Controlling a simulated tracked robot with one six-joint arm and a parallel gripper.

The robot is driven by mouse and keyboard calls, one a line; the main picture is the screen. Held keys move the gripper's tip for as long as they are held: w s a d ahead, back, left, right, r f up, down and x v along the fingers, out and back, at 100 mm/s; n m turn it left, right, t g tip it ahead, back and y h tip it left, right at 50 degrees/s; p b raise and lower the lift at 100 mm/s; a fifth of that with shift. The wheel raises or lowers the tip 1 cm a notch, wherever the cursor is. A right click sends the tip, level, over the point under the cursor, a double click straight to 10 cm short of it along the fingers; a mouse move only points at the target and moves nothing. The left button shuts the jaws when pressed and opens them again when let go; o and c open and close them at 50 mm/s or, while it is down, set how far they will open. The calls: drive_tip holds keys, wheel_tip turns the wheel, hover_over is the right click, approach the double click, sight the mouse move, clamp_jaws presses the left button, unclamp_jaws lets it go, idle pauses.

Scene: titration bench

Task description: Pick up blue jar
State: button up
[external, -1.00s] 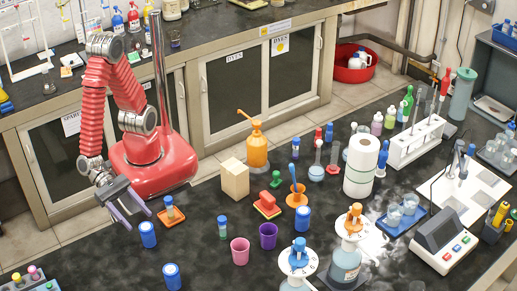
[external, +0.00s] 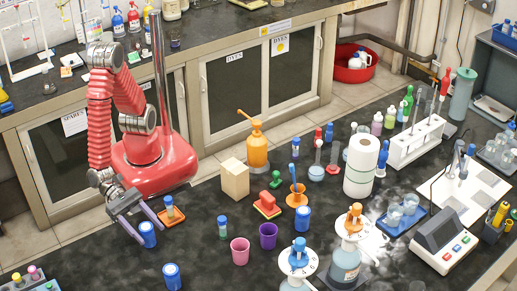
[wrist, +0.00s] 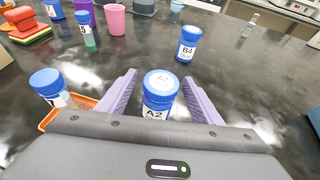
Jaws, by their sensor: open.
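A blue-capped jar labelled A2 (wrist: 161,92) stands upright on the dark bench between the two purple fingers of my gripper (wrist: 160,78) in the wrist view. In the external view this blue jar (external: 148,235) is partly behind the fingers of my open gripper (external: 153,234). I cannot tell whether either finger touches it. A second blue jar, labelled B4 (wrist: 187,43), stands farther off; it also shows in the external view (external: 172,277). A third blue jar (external: 302,218) stands by the purple cup and is partly cut off in the wrist view (wrist: 54,8).
A blue-capped vial (wrist: 48,86) on an orange tray (external: 172,221) is close to my gripper's left in the wrist view. A green vial (external: 223,228), a pink cup (external: 240,251) and a purple cup (external: 268,236) stand farther right. The bench around B4 is clear.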

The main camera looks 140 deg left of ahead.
sight(151, 234)
drive_tip(key=shift+x, duration=1.8)
drive_tip(key=shift+c, duration=0.6)
drive_tip(key=c, duration=1)
drive_tip(key=shift+r, duration=0.2)
drive_tip(key=shift+r, duration=4.85)
